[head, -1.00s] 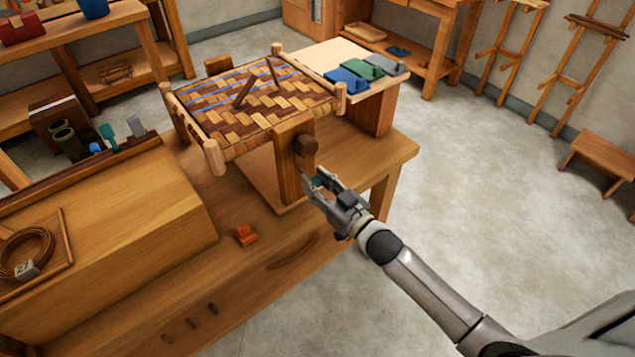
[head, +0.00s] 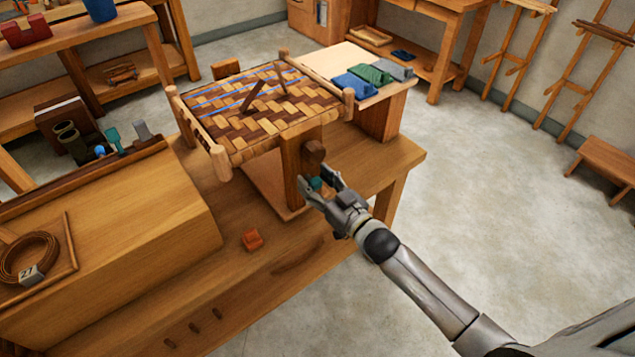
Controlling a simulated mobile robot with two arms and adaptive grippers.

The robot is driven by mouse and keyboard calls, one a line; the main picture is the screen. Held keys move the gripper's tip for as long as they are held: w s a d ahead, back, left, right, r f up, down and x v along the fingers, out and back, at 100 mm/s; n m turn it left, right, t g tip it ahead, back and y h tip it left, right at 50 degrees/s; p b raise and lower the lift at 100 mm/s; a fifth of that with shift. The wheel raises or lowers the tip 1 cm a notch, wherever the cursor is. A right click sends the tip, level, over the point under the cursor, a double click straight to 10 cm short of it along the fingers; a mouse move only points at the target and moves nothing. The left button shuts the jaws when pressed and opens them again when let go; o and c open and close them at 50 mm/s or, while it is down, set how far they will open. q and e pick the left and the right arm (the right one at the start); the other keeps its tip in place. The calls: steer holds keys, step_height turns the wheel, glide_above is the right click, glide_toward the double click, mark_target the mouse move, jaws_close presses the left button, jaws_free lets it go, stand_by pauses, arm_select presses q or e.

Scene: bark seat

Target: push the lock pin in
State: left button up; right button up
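The woven bark seat frame (head: 219,163) stands on the workbench, held up by a wooden stand (head: 291,176). A dark round wooden knob (head: 314,152) sticks out near the top of the stand's front post. My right gripper (head: 316,186) is just below this knob, close against the right side of the post. Its two fingers are apart, with a small teal piece (head: 317,184) between them. I cannot tell whether this piece is the lock pin or whether the fingers grip it. The fingers hide part of the post. My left gripper is not in view.
A coil (head: 28,255) lies at left.

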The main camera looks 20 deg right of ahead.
steer(key=shift+s, duration=0.1)
steer(key=v, duration=1.2)
stand_by(0.4)
steer(key=s+d+f+m+g+h, duration=0.1)
steer(key=s+d+f+g+h, duration=0.2)
steer(key=f, duration=0.8)
steer(key=s+d+f+g, duration=0.15)
steer(key=s+f, duration=0.35)
steer(key=f, duration=0.6)
steer(key=s+d+f+m+g+h, duration=0.1)
steer(key=s+f+g+h, duration=0.2)
steer(key=f, duration=0.8)
steer(key=s+a+f+g, duration=0.1)
steer(key=s+f+g, duration=0.3)
steer(key=s+f, duration=0.4)
steer(key=s+a+f+g, duration=0.2)
steer(key=s+f, duration=0.6)
steer(key=s, duration=1.3)
steer(key=shift+g, duration=1.25)
